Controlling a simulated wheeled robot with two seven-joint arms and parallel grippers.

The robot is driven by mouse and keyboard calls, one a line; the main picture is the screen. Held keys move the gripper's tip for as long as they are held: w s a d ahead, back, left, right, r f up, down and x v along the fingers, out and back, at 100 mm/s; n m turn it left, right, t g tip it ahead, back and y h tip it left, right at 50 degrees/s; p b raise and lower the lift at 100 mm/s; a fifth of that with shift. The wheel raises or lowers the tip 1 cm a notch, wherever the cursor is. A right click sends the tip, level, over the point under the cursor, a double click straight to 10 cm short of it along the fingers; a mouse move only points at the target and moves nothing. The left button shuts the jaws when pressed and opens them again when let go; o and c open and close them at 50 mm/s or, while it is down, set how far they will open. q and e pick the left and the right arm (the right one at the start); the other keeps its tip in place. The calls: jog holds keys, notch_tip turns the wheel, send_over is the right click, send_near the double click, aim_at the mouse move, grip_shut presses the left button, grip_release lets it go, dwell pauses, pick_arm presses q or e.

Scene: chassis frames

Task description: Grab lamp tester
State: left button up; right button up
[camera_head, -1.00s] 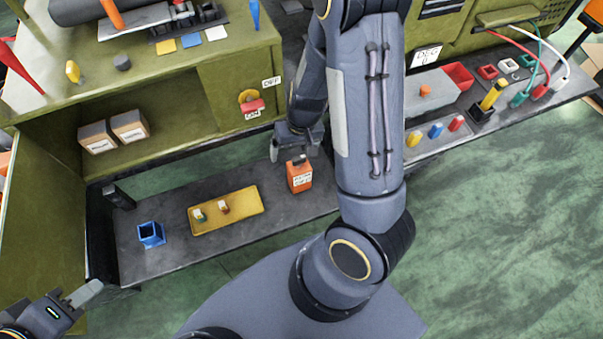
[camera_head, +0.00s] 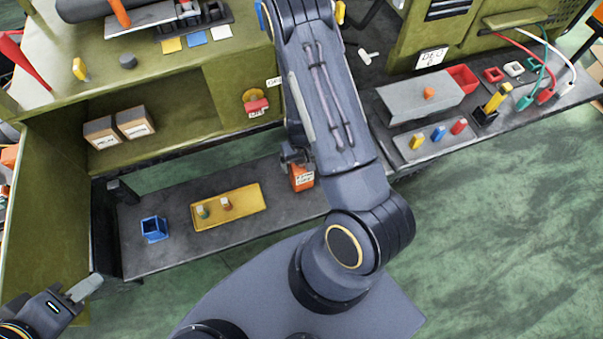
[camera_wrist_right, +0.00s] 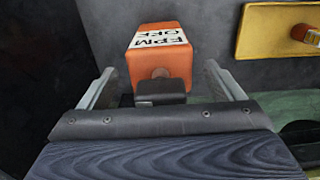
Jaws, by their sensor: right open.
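An orange box with a white label (camera_head: 301,178), which looks like the lamp tester, stands on the dark lower shelf, right of the yellow tray. My right gripper (camera_head: 293,158) is over its top end, partly hidden by my forearm. In the right wrist view the orange box (camera_wrist_right: 160,58) and a black part at its near end lie between the two spread fingers of my right gripper (camera_wrist_right: 160,82). Gaps show on both sides. My left gripper (camera_head: 84,289) is at the lower left, away from the shelf; its finger gap cannot be made out.
A yellow tray (camera_head: 252,202) with two small pieces and a blue open holder (camera_head: 154,229) share the shelf. The olive cabinet (camera_head: 228,92) rises behind. A grey box (camera_head: 400,101) and coloured plugs stand on the right bench.

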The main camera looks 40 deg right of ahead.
jog(key=c, duration=1.6)
jog(key=shift+r, duration=0.15)
